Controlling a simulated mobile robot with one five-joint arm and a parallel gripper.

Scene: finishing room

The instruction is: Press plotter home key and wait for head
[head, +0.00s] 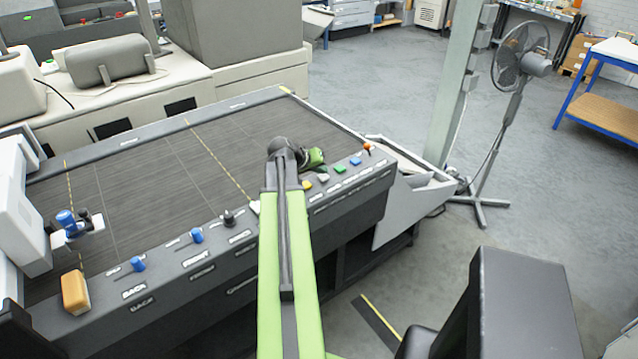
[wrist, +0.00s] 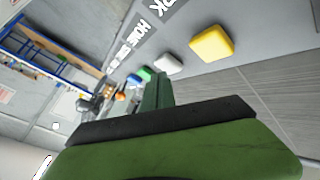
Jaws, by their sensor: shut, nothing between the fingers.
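The plotter (head: 150,165) is a wide dark flatbed with a row of keys along its front rail. In the wrist view a yellow key (wrist: 212,43), a white key (wrist: 168,64) and a green key (wrist: 143,73) line up, with blue and orange ones beyond. A label that seems to read HOME (wrist: 147,28) lies beside the white key. My gripper (wrist: 157,80) is shut and empty; its tip appears just below the white and green keys, contact unclear. In the head view my gripper (head: 316,158) is over the bed's front right. The plotter head (head: 75,228) is at the left end.
Blue knobs (head: 196,235) and a black knob (head: 229,218) stand on the rail left of my arm. An orange block (head: 75,292) sits at the front left corner. A fan (head: 520,60) and a grey post (head: 458,90) stand right of the plotter. Open floor lies between.

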